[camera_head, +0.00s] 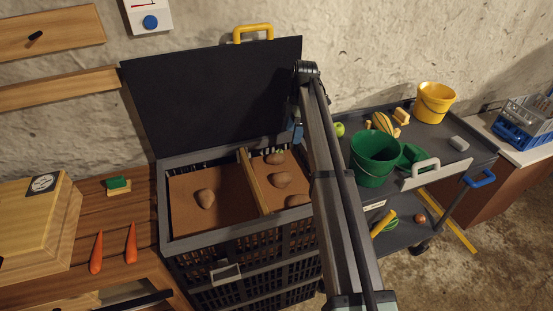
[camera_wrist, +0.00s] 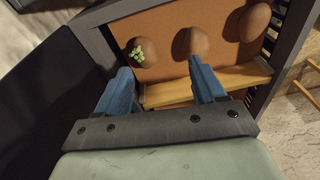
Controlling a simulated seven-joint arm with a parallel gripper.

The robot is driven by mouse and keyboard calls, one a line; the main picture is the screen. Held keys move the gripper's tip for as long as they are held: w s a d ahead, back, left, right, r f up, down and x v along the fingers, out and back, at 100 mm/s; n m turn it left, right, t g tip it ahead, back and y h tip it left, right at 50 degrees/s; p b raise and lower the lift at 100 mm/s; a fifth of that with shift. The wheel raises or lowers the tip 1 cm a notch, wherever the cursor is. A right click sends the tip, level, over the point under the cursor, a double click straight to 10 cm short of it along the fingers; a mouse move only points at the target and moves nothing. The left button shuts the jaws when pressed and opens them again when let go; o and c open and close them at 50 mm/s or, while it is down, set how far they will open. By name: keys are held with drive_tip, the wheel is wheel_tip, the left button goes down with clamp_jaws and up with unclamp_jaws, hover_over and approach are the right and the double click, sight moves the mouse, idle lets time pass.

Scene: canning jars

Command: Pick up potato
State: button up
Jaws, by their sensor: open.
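The right compartment holds a potato with green sprouts (camera_head: 275,159), a middle potato (camera_head: 281,180) and a front potato (camera_head: 298,200) partly hidden by my arm. The wrist view shows the sprouted potato (camera_wrist: 143,53), the middle potato (camera_wrist: 190,43) and another potato (camera_wrist: 247,22). My gripper (camera_wrist: 160,68) is open and empty, its blue fingers pointing toward the sprouted and middle potatoes. In the head view my gripper is mostly hidden behind my arm.
A wooden divider (camera_head: 253,181) splits the crate, whose black lid (camera_head: 220,95) stands open behind. Two carrots (camera_head: 131,243) lie on the wooden counter at left. A grey cart (camera_head: 455,157) at right carries a green bucket (camera_head: 374,160) and a yellow bucket (camera_head: 434,103).

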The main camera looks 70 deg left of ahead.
sight(277, 154)
drive_tip(key=s+a+f, duration=0.1)
drive_tip(key=f, duration=0.1)
drive_tip(key=s+a+f, duration=0.1)
drive_tip(key=f, duration=0.2)
drive_tip(key=s+a+f, duration=0.1)
drive_tip(key=a+f, duration=0.1)
drive_tip(key=f, duration=0.1)
drive_tip(key=shift+s+f, duration=0.2)
drive_tip(key=shift+s, duration=0.2)
drive_tip(key=shift+s+d+f, duration=0.1)
drive_tip(key=shift+s+f, duration=0.05)
drive_tip(key=shift+f, duration=0.7)
drive_tip(key=shift+s+f, duration=0.2)
drive_tip(key=shift+f, duration=0.6)
drive_tip(key=shift+s+d+f, duration=0.1)
drive_tip(key=shift+s+f, duration=0.05)
drive_tip(key=shift+f, duration=0.7)
drive_tip(key=c, duration=0.5)
